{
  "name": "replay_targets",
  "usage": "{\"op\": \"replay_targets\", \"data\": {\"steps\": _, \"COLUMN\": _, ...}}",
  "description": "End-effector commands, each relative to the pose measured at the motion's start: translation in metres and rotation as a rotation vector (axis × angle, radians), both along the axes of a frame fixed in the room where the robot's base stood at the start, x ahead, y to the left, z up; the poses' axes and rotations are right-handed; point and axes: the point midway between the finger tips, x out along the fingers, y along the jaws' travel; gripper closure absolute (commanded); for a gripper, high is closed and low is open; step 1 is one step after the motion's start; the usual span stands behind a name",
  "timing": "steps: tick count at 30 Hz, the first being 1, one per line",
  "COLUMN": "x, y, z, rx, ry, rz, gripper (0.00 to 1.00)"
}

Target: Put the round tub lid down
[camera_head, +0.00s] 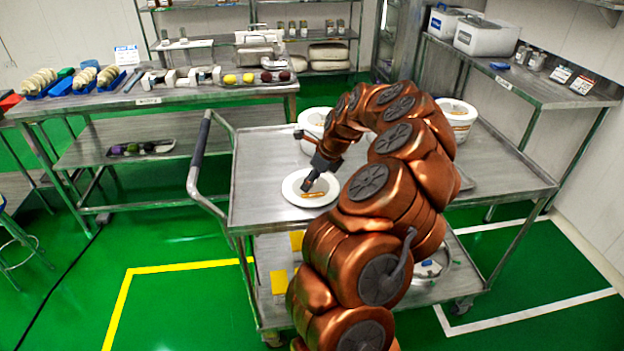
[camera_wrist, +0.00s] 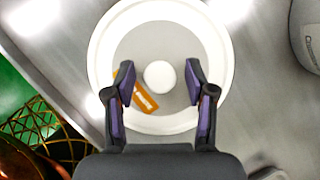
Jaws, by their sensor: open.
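The round tub lid (camera_head: 291,188) is white with a raised rim and lies on the left front part of the steel cart top. In the wrist view the lid (camera_wrist: 103,52) shows a grey inner disc, a white knob at its middle and an orange label. My gripper (camera_wrist: 159,80) is open, with one dark finger on each side of the knob and a gap to both. In the head view my gripper (camera_head: 311,183) points down over the lid and hides part of it.
White tubs stand on the cart (camera_head: 258,165), one behind my arm (camera_head: 309,120) and one at the back right (camera_head: 457,112). The cart top left of the lid is clear. A steel bench (camera_head: 210,95) with trays stands behind. The cart's push handle (camera_head: 199,145) is at left.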

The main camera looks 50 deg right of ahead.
Motion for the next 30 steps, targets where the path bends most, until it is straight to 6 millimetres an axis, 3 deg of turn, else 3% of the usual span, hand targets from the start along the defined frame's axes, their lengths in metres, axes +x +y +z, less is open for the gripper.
{"op": "replay_targets", "data": {"steps": 7, "x": -0.004, "y": -0.002, "z": 0.012, "rx": -0.002, "ry": -0.003, "rz": -0.001, "gripper": 0.45}}
{"op": "replay_targets", "data": {"steps": 21, "x": -0.037, "y": -0.013, "z": 0.089, "rx": -0.003, "ry": -0.003, "rz": -0.002, "gripper": 0.45}}
{"op": "replay_targets", "data": {"steps": 30, "x": -0.046, "y": -0.015, "z": 0.111, "rx": 0.0, "ry": 0.0, "rz": 0.0, "gripper": 0.45}}
